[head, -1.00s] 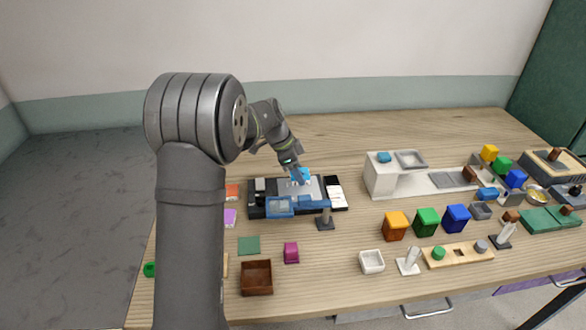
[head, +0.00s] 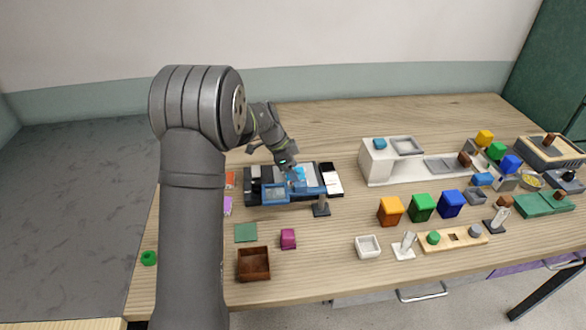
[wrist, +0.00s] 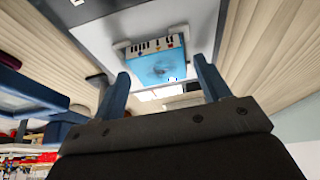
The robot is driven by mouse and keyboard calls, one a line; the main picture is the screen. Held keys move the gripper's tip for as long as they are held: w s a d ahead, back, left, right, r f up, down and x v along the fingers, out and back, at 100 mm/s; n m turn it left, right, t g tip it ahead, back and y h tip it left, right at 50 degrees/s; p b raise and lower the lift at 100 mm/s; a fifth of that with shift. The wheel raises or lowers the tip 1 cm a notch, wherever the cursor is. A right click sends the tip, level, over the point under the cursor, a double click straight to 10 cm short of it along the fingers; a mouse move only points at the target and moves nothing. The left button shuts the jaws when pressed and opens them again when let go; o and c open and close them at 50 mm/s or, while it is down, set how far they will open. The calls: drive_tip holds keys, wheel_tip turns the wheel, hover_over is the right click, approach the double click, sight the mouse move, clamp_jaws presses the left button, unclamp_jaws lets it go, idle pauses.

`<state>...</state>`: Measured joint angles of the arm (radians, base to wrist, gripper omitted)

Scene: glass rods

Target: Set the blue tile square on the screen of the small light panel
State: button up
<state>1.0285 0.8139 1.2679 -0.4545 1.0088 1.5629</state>
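A blue frame on a stand (head: 275,194) is just in front of the panel. A brown box (head: 254,264) and magenta block (head: 288,238) are nearer. A white station (head: 378,160) stands right; the back table is clear.

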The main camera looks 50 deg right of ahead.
drive_tip(key=shift+o, duration=0.5)
drive_tip(key=v, duration=1.7)
drive_tip(key=shift+r, duration=0.2)
drive_tip(key=shift+f, duration=0.1)
drive_tip(key=x, duration=1.7)
drive_tip(key=shift+r, duration=0.6)
